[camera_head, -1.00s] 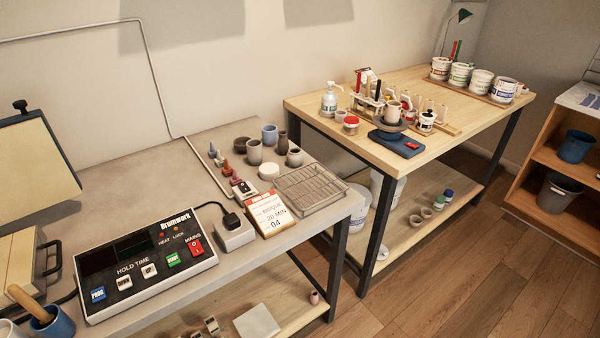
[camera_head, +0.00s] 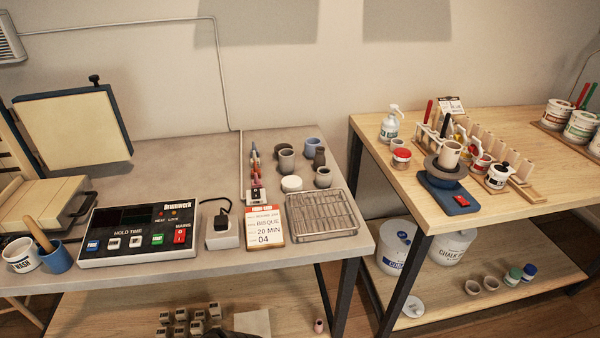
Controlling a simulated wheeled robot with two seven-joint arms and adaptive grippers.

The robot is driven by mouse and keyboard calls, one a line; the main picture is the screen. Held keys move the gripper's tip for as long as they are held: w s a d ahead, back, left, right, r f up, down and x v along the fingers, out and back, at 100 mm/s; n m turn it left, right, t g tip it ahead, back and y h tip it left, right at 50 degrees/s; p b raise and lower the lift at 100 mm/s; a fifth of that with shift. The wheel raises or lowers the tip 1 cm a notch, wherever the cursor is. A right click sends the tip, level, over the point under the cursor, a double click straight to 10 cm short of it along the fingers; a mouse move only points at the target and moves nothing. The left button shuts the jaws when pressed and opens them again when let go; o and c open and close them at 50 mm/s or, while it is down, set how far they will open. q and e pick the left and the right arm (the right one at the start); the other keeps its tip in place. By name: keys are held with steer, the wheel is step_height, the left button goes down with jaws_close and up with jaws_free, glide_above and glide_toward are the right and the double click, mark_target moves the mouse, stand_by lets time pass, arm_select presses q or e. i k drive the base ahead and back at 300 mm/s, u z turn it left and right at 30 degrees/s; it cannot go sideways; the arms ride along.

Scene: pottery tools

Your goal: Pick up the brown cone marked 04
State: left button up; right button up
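A short row of small cones (camera_head: 254,168) stands on the left, grey-topped table, behind the control box and the card. They look reddish and bluish-purple. They are too small for me to read any marking or to tell which one is the brown 04 cone. A small dark-and-white block (camera_head: 257,196) sits at the near end of the row. Neither of my grippers is in view.
A wooden table (camera_head: 400,191) with pottery tools is further right, across a gap.

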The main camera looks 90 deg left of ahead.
mark_target(255, 170)
steer(key=u, duration=0.05)
steer(key=i, duration=1.15)
steer(key=u, duration=3.8)
